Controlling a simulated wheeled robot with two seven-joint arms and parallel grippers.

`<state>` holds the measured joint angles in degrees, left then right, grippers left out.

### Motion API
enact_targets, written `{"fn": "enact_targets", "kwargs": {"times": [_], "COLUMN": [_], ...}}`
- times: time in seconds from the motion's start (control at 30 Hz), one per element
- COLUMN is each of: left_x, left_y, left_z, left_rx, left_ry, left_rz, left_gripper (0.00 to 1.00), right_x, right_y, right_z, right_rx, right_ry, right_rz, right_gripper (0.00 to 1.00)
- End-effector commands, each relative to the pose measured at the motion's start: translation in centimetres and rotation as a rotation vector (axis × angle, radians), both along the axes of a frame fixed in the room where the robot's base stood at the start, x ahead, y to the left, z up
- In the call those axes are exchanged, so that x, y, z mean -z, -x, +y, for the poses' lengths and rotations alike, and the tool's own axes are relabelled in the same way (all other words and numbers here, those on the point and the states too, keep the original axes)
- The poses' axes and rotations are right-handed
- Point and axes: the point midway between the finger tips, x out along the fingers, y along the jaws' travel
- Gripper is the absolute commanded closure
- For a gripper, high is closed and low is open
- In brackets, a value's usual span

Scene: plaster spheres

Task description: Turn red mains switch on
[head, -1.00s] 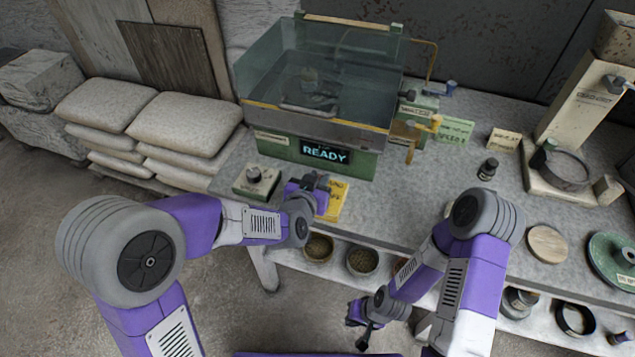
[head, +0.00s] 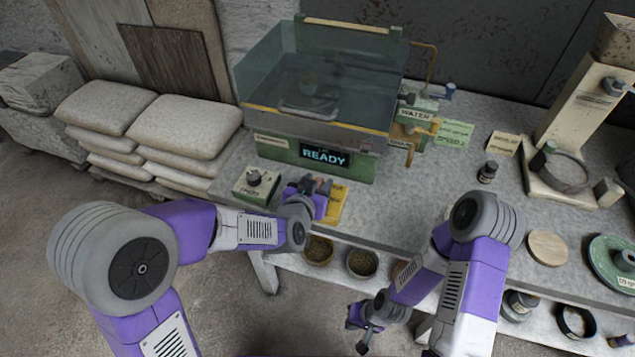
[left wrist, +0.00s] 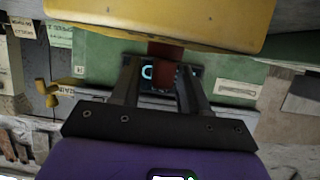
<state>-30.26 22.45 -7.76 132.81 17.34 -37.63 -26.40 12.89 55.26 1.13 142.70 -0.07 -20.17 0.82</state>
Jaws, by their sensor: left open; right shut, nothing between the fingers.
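A yellow switch plate (head: 337,203) lies at the front edge of the bench, partly hidden by my left gripper. The switch's red lever (left wrist: 166,52) sticks out from the yellow body in the left wrist view. My left gripper (head: 319,184) is open at the lever; in the left wrist view its two fingers (left wrist: 160,86) stand on either side of it, with gaps showing. The lever's exact position is hard to tell. My right gripper (head: 364,338) is shut and empty, low in front of the bench.
A green machine with a clear hood (head: 320,85) stands behind, its display (head: 325,157) lit with READY. A knob box (head: 256,184) is left of my left gripper. A dark bottle (head: 487,172) and a wooden disc (head: 547,247) are to the right. The middle bench is clear.

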Motion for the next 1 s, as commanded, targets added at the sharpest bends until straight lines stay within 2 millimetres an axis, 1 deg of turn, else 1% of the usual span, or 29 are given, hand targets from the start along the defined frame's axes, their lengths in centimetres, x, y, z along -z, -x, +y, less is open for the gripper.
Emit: {"fn": "enact_targets", "kwargs": {"times": [0.2, 0.4, 0.57, 1.0], "left_x": [-1.7, -2.6, -2.7, -2.6], "left_y": [3.1, 5.5, 6.1, 6.1], "left_z": [1.0, 1.8, 2.0, 2.0], "left_rx": [0.003, 0.002, 0.001, 0.001], "left_ry": [0.001, 0.0, -0.001, -0.001], "left_rz": [-0.001, 0.001, 0.002, 0.002], "left_gripper": [0.55, 0.55, 0.55, 0.55], "right_x": [-1.2, -1.9, -2.0, -2.0], "right_y": [0.0, 0.0, 0.0, 0.0], "right_z": [0.0, 0.0, 0.0, 0.0], "right_rx": [0.0, 0.0, 0.0, 0.0], "right_ry": [0.0, 0.0, 0.0, 0.0], "right_rz": [0.0, 0.0, 0.0, 0.0], "right_gripper": [1.0, 1.0, 1.0, 1.0]}}
